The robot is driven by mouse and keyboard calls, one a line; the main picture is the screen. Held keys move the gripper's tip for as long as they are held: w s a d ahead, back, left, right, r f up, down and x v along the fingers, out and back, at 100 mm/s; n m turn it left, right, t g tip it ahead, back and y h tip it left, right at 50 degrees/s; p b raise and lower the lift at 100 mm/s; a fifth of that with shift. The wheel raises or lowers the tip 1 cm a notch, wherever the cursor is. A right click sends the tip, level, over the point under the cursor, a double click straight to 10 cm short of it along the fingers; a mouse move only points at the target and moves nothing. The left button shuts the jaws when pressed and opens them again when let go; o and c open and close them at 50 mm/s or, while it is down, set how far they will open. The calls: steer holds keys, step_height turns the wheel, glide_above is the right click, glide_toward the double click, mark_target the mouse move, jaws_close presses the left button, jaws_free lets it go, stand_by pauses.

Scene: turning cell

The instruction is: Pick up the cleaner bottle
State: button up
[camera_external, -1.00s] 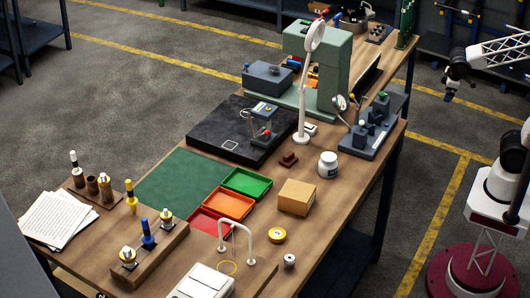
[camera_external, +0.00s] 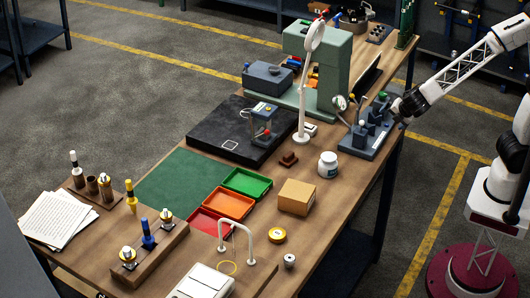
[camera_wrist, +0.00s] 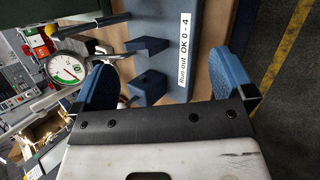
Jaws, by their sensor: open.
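A squat white bottle (camera_external: 328,164) with a dark label stands upright on the wooden bench, behind the cardboard box; it looks like the cleaner bottle, though its label is too small to read. My gripper (camera_external: 399,111) is at the bench's right edge, beside the grey run-out fixture (camera_external: 370,136), well apart from the bottle. In the wrist view my gripper (camera_wrist: 165,78) is open with two blue fingers spread, nothing held between them. The fixture's blocks lie beyond the fingers. I cannot make out the bottle in the wrist view.
A dial gauge (camera_wrist: 68,72) stands beside the left finger. The white lamp (camera_external: 302,110) rises left of the fixture. The cardboard box (camera_external: 297,197) and a brown block (camera_external: 289,159) flank the bottle. Bare bench lies between bottle and fixture.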

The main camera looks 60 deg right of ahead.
steer(key=w+a+f+n+t+y, duration=0.1)
steer(key=a+f+n, duration=0.15)
steer(key=a, duration=0.35)
steer(key=w+a+f+n+t, duration=0.1)
steer(key=a+f+n, duration=0.15)
steer(key=a, duration=0.35)
steer(key=n+t+y, duration=0.1)
steer(key=n+t, duration=0.3)
steer(key=n, duration=0.8)
glide_toward(329, 159)
steer(key=w+f, duration=0.1)
steer(key=w+d+f, duration=0.1)
steer(key=shift+w+d+f, duration=0.1)
steer(key=shift+w+d, duration=0.15)
steer(key=shift+w, duration=0.05)
steer(key=shift+w+d+f+m, duration=0.15)
steer(key=shift+w+f, duration=0.1)
steer(key=shift+w, duration=0.35)
steer(key=shift+w+f+m, duration=0.15)
steer(key=shift+w+f, duration=0.1)
steer(key=shift+w, duration=0.35)
steer(key=shift+w+f, duration=0.1)
steer(key=shift+x, duration=2.5)
steer(key=c, duration=1.1)
